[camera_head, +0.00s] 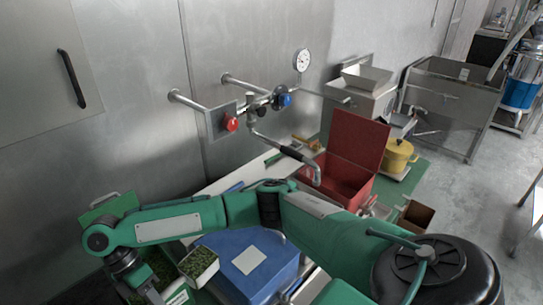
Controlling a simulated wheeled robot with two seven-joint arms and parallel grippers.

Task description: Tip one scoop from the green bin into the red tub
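The red tub (347,192) stands right of the middle with its red lid raised behind it. An open green container (112,207) is at the lower left, partly hidden by my green arm; I take it for the green bin. A small pale box (198,266) filled with green bits is beside it, right of my wrist. I cannot tell whether it is the scoop. One green arm of mine crosses the lower middle and bends down at the left. I take the gripper (150,293) there as my left; its fingers are unclear at the bottom edge. My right gripper does not show.
A blue box (262,262) with a white label is below the arm. A yellow pot (399,155) stands right of the red tub. Wall pipes with a red knob (232,124) and a blue knob (285,101) jut out behind. A brown open box (416,215) is at the right.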

